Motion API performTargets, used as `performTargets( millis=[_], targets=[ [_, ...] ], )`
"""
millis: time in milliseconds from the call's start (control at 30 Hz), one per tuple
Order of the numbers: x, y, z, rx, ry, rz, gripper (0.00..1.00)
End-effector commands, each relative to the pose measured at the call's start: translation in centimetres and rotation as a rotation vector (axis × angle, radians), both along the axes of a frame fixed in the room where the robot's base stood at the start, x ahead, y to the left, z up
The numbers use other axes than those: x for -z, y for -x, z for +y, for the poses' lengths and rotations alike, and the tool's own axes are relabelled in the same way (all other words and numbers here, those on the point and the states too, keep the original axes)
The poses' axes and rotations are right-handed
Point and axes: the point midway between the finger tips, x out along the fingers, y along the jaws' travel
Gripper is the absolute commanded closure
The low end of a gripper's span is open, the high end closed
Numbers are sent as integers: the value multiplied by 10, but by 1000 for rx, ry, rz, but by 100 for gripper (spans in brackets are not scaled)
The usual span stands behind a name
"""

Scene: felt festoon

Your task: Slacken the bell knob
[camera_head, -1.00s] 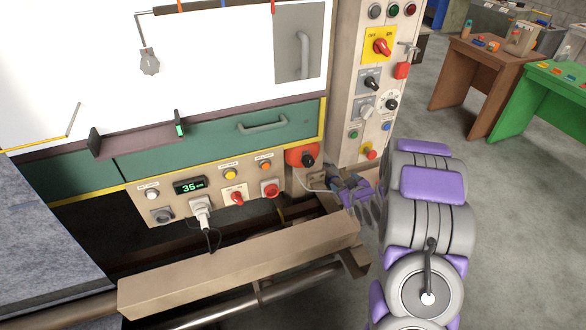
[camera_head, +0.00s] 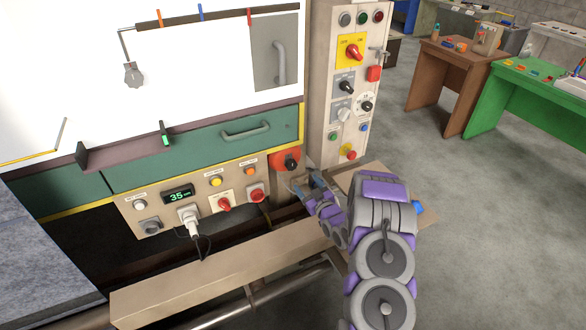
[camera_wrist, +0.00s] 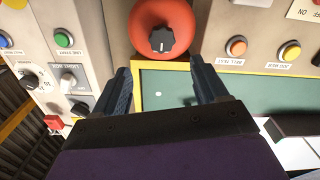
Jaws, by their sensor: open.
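The bell knob (camera_head: 290,163) is a small black knob on a round red-orange bell (camera_head: 279,158) at the right end of the lower panel. In the wrist view the black knob (camera_wrist: 161,40) is in the upper middle, with a pale mark on it, on the red bell (camera_wrist: 150,12). My gripper (camera_head: 307,186) is just below and right of the knob in the head view. In the wrist view my gripper (camera_wrist: 160,72) is open and empty, its two fingers apart on either side below the knob. The fingers do not appear to touch the knob.
A lower panel carries a yellow button (camera_head: 216,181), red knob (camera_head: 224,204), red button (camera_head: 257,195) and white plug (camera_head: 188,216). A switch column (camera_head: 343,120) stands to the right. A beige beam (camera_head: 215,280) runs in front. Open floor lies to the right.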

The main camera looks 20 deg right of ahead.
Motion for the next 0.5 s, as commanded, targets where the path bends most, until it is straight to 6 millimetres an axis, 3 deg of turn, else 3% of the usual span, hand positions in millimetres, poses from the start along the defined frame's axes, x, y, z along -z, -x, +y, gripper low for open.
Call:
performTargets(
  millis=[200, 500],
  targets=[
    [-1, -41, 4, -2, 4, -4, 27],
    [-1, -88, 4, -2, 1, -4, 27]
  ],
)
